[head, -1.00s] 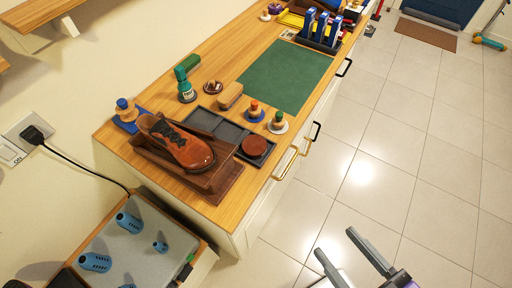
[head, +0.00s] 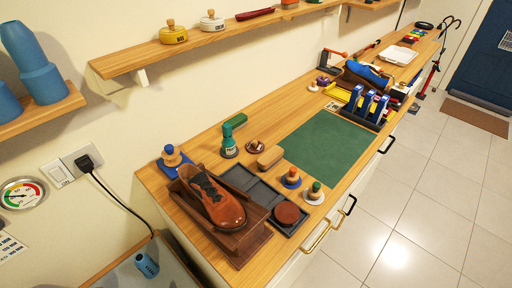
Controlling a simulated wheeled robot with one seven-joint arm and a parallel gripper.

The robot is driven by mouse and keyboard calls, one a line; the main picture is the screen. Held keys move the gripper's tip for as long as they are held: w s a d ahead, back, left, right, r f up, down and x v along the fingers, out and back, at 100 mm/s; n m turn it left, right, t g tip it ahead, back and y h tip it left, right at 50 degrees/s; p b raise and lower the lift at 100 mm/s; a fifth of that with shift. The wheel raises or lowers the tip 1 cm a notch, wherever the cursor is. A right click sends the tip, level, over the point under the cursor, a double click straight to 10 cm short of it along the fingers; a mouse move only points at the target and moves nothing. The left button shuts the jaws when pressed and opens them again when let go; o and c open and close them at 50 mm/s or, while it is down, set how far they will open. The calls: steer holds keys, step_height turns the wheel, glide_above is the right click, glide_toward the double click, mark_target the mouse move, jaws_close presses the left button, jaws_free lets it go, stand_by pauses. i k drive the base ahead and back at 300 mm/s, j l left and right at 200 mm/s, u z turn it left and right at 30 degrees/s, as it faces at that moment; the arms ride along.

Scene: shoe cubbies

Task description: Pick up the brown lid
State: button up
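A round, flat, reddish-brown lid (head: 286,213) lies at the front right end of a dark grey sectioned tray (head: 262,193) on the wooden counter. Nothing touches it from above, and its top is fully visible. I cannot tell whether anything lies under it. My gripper is not in view.
A brown shoe (head: 218,203) sits on a wooden stand left of the lid. A brush (head: 270,157) and green mat (head: 333,146) lie behind. Open floor (head: 420,235) lies right.

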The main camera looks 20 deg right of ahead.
mark_target(254, 146)
steer(key=u, duration=0.5)
steer(key=l+u, duration=0.4)
steer(key=l, duration=0.15)
steer(key=l+u, duration=0.45)
steer(key=l, duration=0.6)
steer(key=k+l+u, duration=0.1)
steer(key=l, duration=0.3)
steer(key=k+l, duration=0.1)
steer(key=l, duration=0.35)
steer(key=l+u, duration=0.1)
steer(key=l, duration=0.35)
steer(key=k, duration=0.05)
